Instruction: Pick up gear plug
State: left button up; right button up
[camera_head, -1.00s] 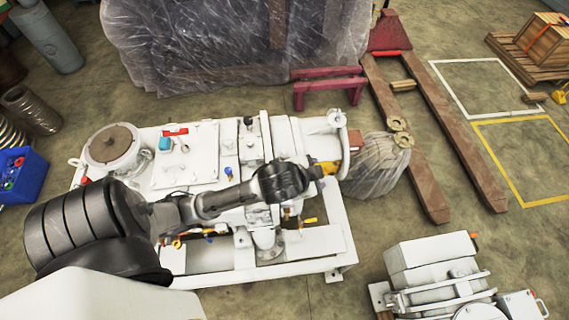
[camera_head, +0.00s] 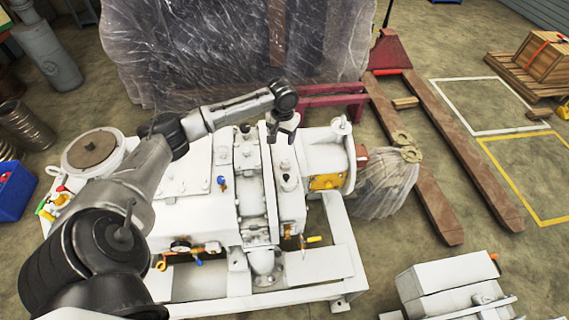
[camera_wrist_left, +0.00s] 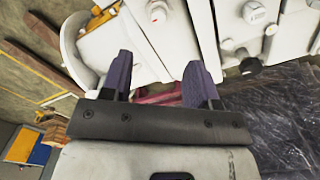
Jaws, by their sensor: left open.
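The white screw vacuum machine (camera_head: 205,205) stands in the middle of the head view. Several small plug-like caps sit on its top, among them a dark-topped one (camera_head: 288,181) near the right end. In the left wrist view, a round white cap (camera_wrist_left: 253,11) and a dark-ended one (camera_wrist_left: 250,65) show; I cannot tell which is the gear plug. My left gripper (camera_head: 283,138) is above the machine's back right part, pointing down, open and empty. Its two dark fingers (camera_wrist_left: 160,66) are spread in the left wrist view. My right gripper is not in view.
A plastic-wrapped block (camera_head: 230,50) stands close behind the machine, with a dark red stand (camera_head: 335,90) beside it. A pallet jack (camera_head: 435,165) lies to the right. A second white machine (camera_head: 450,285) is at the lower right.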

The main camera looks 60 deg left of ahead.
pick_arm(q)
jog(key=b, duration=0.1)
send_over(284, 161)
jog(key=shift+n, duration=0.4)
notch_tip(284, 161, down, 8)
jog(key=shift+s+f, duration=0.15)
jog(key=shift+f, duration=0.1)
jog(key=shift+f+b, duration=0.55)
jog(key=shift+f, duration=2.15)
jog(key=shift+c, duration=0.4)
grip_shut()
jog(key=shift+r, duration=0.15)
